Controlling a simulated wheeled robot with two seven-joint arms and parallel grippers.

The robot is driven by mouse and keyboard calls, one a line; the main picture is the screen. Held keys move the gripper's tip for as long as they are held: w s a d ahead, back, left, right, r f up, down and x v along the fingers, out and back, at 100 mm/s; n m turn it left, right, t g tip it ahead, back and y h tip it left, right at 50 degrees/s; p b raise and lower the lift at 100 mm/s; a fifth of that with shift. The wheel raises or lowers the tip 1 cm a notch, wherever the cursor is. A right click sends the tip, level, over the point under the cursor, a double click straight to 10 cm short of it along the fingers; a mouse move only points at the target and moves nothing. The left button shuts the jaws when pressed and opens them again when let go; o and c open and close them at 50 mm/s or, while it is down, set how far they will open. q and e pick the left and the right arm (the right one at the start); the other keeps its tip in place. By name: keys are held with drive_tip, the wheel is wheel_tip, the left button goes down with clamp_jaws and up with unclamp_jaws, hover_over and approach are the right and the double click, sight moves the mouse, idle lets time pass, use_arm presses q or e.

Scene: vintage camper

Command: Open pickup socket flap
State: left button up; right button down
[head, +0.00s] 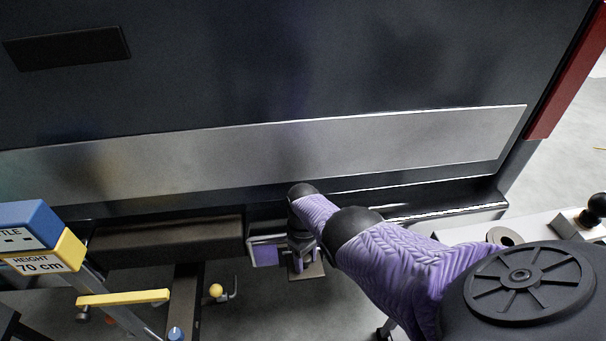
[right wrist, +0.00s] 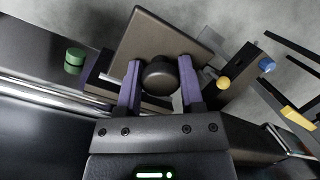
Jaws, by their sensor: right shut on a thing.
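The pickup socket flap (head: 313,271) is a small brown-grey square plate under the rear bumper of the dark vehicle. In the right wrist view the flap (right wrist: 150,40) fills the top middle, with a dark round knob (right wrist: 160,76) in front of it. My right gripper (head: 300,258) reaches down to it past the bumper. In the wrist view its two purple fingers (right wrist: 159,84) stand either side of the knob and are shut on it. The flap appears tilted out, but I cannot tell its exact angle. My left gripper is not in view.
A dark bumper step (head: 165,241) lies left of my right gripper. A yellow ball (head: 216,290) sits below it. A blue and yellow sign on a stand (head: 38,258) is at lower left. A green knob (right wrist: 75,58) shows in the wrist view.

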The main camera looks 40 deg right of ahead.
drive_tip(key=shift+s, duration=0.1)
idle(0.4)
drive_tip(key=shift+c, duration=1.1)
unclamp_jaws()
drive_tip(key=p+v, duration=0.5)
drive_tip(key=v, duration=0.5)
drive_tip(key=shift+f, duration=0.1)
